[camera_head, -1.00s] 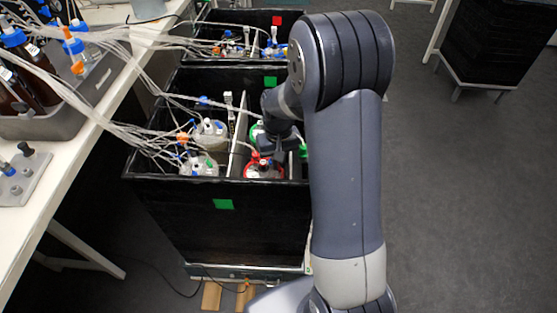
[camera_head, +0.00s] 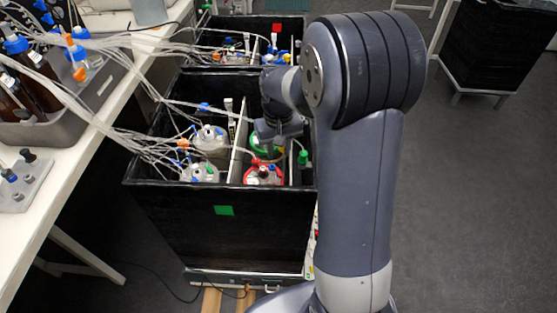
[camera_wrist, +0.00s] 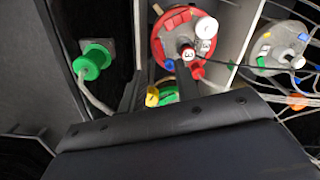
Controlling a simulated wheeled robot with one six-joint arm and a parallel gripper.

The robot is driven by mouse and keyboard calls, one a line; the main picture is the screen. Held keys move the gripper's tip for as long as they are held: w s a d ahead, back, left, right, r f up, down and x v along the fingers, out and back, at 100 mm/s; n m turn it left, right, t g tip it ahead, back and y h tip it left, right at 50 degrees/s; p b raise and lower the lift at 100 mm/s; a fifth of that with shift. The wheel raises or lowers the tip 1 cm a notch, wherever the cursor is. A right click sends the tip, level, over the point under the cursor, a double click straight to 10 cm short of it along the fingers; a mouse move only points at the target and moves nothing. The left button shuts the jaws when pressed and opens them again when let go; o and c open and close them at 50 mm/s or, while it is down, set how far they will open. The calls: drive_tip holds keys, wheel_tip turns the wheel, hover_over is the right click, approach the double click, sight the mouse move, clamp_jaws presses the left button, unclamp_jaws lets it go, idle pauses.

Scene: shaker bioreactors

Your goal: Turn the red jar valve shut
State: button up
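The red jar (camera_head: 264,173) stands in the near black bin, with a red ring around its lid. In the wrist view the red jar (camera_wrist: 163,32) shows from above, its lid carrying white, red and blue fittings. A red fitting (camera_wrist: 197,72) sits at the lid's lower edge; I cannot tell for certain which fitting is the valve. My gripper (camera_head: 280,130) hangs over the bin, above the green jar (camera_head: 268,152) beside the red one. In the wrist view my gripper (camera_wrist: 157,84) shows two dark fingers apart, with nothing seen between them except the jars below.
Pale jars (camera_head: 200,172) with many tubes stand left of the white divider (camera_head: 238,150). A green-capped bottle (camera_wrist: 90,64) stands in the compartment beside the jars. A second black bin (camera_head: 290,28) lies behind. The white bench (camera_head: 75,150) is at the left; floor is open at right.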

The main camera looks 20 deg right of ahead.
sight(279, 174)
wheel_tip(279, 174, up, 4)
drive_tip(key=shift+f, duration=0.25)
drive_tip(key=shift+c, duration=0.2)
drive_tip(key=shift+f+m, duration=0.1)
drive_tip(key=shift+m, duration=0.2)
drive_tip(key=c, duration=0.3)
drive_tip(key=shift+s+a+f+m+h+b, duration=0.1)
drive_tip(key=shift+a+m+h+b, duration=0.1)
drive_tip(key=shift+m, duration=0.4)
drive_tip(key=shift+s+a+f+m+h+b, duration=0.1)
drive_tip(key=shift+m+b, duration=0.1)
drive_tip(key=shift+m, duration=0.4)
drive_tip(key=c, duration=0.3)
drive_tip(key=m, duration=0.1)
drive_tip(key=m+b, duration=0.1)
drive_tip(key=m, duration=0.1)
drive_tip(key=m+h, duration=0.1)
drive_tip(key=shift+s+a+f+m, duration=0.25)
drive_tip(key=shift+m, duration=0.15)
clamp_jaws()
wheel_tip(279, 174, down, 10)
drive_tip(key=d+m+h+b, duration=0.2)
drive_tip(key=m+b, duration=0.1)
drive_tip(key=m, duration=0.7)
drive_tip(key=shift+s+d+r+b, duration=0.2)
drive_tip(key=shift+s+r+b, duration=0.05)
drive_tip(key=shift+b, duration=0.05)
